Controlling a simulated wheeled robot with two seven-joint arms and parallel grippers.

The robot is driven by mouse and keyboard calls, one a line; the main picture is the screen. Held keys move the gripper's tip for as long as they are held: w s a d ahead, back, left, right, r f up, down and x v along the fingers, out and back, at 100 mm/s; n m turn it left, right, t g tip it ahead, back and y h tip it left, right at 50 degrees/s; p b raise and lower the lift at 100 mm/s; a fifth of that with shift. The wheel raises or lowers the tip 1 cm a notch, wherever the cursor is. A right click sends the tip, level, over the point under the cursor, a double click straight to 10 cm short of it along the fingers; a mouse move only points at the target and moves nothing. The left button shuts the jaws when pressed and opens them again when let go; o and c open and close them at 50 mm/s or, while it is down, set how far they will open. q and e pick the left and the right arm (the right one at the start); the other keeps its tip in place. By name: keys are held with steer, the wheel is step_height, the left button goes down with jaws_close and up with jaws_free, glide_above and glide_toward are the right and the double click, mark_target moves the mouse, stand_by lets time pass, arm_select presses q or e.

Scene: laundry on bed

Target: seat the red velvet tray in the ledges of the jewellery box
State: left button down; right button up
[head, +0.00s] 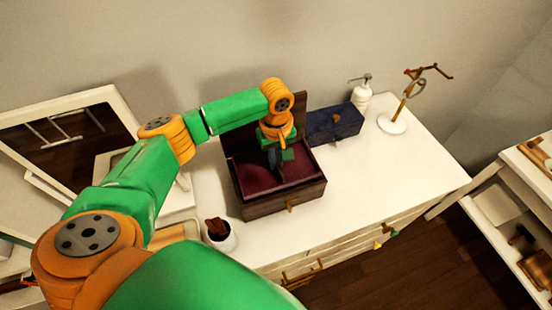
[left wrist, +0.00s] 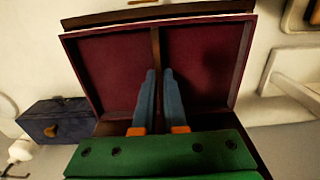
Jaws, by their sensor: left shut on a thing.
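The jewellery box (head: 270,208) is dark wood and stands on the white dresser with its lid (head: 240,146) raised at the back. The red velvet tray (head: 258,181) lies within the box's outline, at or near its top. In the left wrist view the tray (left wrist: 105,62) shows two red compartments split by a wooden divider (left wrist: 156,55). My left gripper (head: 277,157) points down over the tray, and its blue fingers (left wrist: 160,75) are shut on the divider. The ledges are hidden, so I cannot tell whether the tray rests on them. My right gripper is not in view.
A dark blue box (head: 333,124) stands right of the jewellery box, with a white dispenser bottle (head: 361,96) and a jewellery stand (head: 393,123) beyond. A white cup (head: 221,240) stands at the front left. The dresser top (head: 385,175) is clear on the right.

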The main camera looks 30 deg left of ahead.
mark_target(276, 171)
arm_select(q)
steer(key=shift+r+p, duration=0.1)
steer(key=shift+p, duration=0.2)
steer(key=shift+f+b, duration=0.5)
steer(key=shift+f, duration=0.8)
stand_by(0.4)
steer(key=shift+r, duration=0.15)
steer(key=shift+r+p, duration=0.5)
steer(key=shift+r, duration=0.3)
steer(key=shift+f+b, duration=0.8)
steer(key=shift+f, duration=1.35)
stand_by(0.6)
